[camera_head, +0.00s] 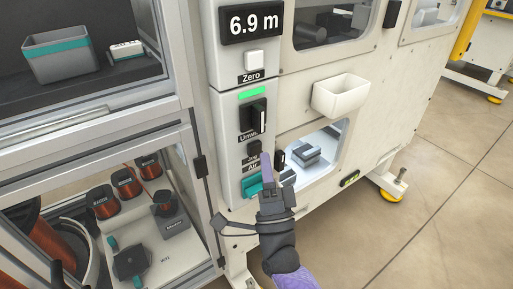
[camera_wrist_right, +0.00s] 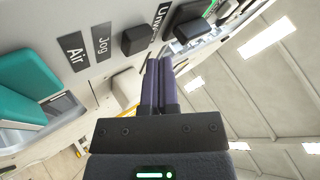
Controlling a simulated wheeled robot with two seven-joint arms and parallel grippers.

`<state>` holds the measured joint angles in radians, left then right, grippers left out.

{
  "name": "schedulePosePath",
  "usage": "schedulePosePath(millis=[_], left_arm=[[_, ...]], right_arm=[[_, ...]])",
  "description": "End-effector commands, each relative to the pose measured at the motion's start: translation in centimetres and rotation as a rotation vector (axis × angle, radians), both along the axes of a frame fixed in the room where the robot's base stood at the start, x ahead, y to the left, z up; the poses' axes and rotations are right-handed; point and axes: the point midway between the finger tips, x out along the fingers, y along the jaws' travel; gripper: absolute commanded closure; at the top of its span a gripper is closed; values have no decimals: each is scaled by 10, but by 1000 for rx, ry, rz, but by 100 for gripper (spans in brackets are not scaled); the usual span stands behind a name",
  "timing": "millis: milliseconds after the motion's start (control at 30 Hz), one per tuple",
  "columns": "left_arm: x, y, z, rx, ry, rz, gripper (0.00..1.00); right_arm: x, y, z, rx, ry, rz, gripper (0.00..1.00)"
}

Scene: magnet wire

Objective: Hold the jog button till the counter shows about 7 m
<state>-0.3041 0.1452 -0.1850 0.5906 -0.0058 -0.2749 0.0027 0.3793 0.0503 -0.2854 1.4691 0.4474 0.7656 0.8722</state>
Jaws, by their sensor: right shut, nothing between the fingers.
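The counter (camera_head: 252,24) on the machine's panel reads 6.9 m. The jog button (camera_head: 254,148) is a dark block low on the panel, and its "Jog" label is partly covered by my gripper. In the right wrist view the dark button (camera_wrist_right: 135,40) stands beside the "Jog" label. My right gripper (camera_head: 266,157) is shut and empty, its purple fingers pointing up at the panel just beside the button. In the wrist view its fingertips (camera_wrist_right: 159,62) are close to the button; I cannot tell whether they touch. My left gripper is not in view.
Above the button are a dark selector knob (camera_head: 253,119), a lit green lamp (camera_head: 251,92) and the white Zero button (camera_head: 254,60). A teal part (camera_head: 252,186) sits below, by the "Air" label. A white bin (camera_head: 341,95) juts out at right. Open shelves stand left.

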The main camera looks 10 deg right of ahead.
Motion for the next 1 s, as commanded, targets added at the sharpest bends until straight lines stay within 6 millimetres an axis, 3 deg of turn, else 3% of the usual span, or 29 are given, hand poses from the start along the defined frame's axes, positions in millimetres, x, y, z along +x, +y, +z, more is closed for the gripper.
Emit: schedulePosePath(millis=[500, 1000], left_arm=[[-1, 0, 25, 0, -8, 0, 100], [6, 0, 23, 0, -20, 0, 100]], right_arm=[[-44, -16, 2, -1, 0, 0, 100], [-46, -17, 0, 0, 0, 0, 100]])
